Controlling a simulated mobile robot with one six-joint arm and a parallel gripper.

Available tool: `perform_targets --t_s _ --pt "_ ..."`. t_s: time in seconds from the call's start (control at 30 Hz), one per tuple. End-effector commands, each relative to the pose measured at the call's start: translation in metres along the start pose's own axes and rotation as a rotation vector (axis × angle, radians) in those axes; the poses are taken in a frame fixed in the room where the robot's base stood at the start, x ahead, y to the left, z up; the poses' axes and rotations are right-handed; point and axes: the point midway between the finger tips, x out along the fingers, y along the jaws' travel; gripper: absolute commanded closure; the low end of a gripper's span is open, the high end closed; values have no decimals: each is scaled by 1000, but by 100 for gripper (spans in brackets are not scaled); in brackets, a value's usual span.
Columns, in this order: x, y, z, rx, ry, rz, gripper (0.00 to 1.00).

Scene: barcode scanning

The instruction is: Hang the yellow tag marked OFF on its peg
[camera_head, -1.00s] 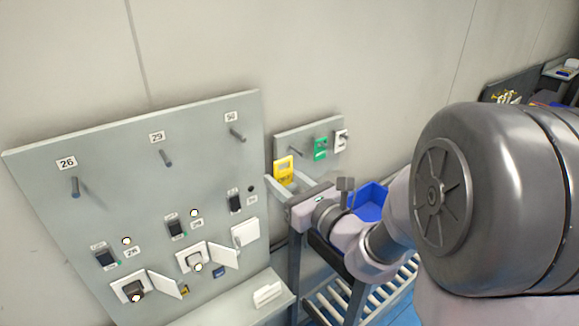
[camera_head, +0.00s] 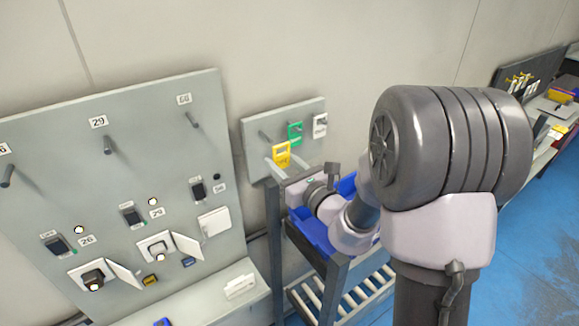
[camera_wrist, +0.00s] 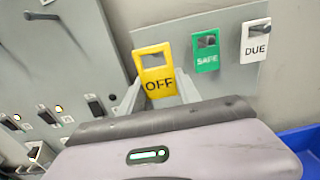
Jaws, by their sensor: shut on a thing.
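The yellow tag marked OFF (camera_wrist: 158,72) is held between the two fingers of my gripper (camera_wrist: 157,92) in the wrist view. The tag stands upright, slightly tilted, with its square hole at the top. In the head view the yellow tag (camera_head: 281,155) is in front of the small grey tag board (camera_head: 250,135), near its left peg (camera_head: 266,136). That peg shows bare in the head view, above and left of the tag. My gripper (camera_head: 280,166) is shut on the tag. Whether the tag touches the board cannot be told.
A green SAFE tag (camera_wrist: 206,52) and a white DUE tag (camera_wrist: 255,40) hang on pegs to the right. A large grey panel (camera_head: 60,180) with numbered pegs, switches and sockets stands at left. A blue bin (camera_head: 310,228) sits below the arm.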

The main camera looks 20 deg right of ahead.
Motion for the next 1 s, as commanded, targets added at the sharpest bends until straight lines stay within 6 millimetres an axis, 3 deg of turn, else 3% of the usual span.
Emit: perform_targets --t_s 1.0 --pt "24 0 0 0 0 0 100"
